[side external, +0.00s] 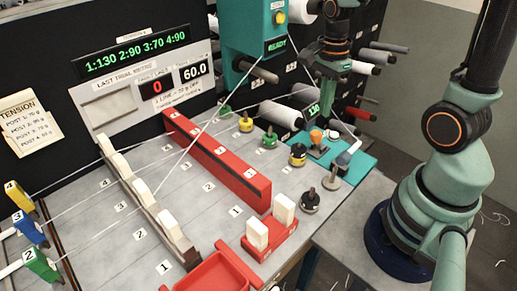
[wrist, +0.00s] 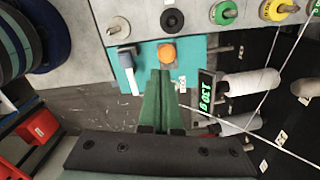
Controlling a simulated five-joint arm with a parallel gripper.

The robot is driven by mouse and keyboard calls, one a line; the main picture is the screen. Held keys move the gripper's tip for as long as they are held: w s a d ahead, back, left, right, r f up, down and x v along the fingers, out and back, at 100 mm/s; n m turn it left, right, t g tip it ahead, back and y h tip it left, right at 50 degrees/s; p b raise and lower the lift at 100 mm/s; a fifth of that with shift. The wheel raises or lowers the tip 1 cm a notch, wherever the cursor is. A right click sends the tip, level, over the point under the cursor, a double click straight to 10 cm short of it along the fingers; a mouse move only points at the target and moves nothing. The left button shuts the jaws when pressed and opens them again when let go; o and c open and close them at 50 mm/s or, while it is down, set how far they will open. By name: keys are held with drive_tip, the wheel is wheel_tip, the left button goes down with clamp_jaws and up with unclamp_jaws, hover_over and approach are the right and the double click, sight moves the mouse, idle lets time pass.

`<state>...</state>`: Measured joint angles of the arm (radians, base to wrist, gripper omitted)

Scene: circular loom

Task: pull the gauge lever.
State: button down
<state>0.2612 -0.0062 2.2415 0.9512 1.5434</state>
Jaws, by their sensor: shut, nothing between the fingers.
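The teal gauge plate (side external: 356,169) lies at the right end of the board; it also shows in the wrist view (wrist: 190,75). An orange knob (side external: 316,136) stands on it, seen from above in the wrist view (wrist: 167,53). Beside the knob is a pale handle with a blue-grey part (side external: 348,154), also in the wrist view (wrist: 133,80). I cannot tell which of the two is the gauge lever. My gripper (side external: 327,119) is shut and empty above the plate. In the wrist view its green fingertips (wrist: 161,72) appear just below the orange knob; contact cannot be told.
A small display (side external: 313,109) reading 130 stands beside the plate. White thread spools (side external: 281,115) are behind it. Several posts with coloured bases, including a yellow one (side external: 246,123), stand to the left. A long red bar (side external: 217,160) crosses the board. Threads stretch overhead.

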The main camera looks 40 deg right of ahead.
drive_tip(key=shift+w+a+r, duration=0.1)
drive_tip(key=shift+a+r, duration=0.95)
drive_tip(key=a+r+n+t, duration=0.3)
drive_tip(key=r+n, duration=0.1)
drive_tip(key=n, duration=0.6)
drive_tip(key=s+a+r+n+t, duration=0.1)
drive_tip(key=r+n, duration=0.4)
drive_tip(key=n, duration=0.5)
drive_tip(key=shift+a+n+t, duration=0.3)
drive_tip(key=shift+a+t, duration=0.6)
drive_tip(key=shift+t, duration=0.2)
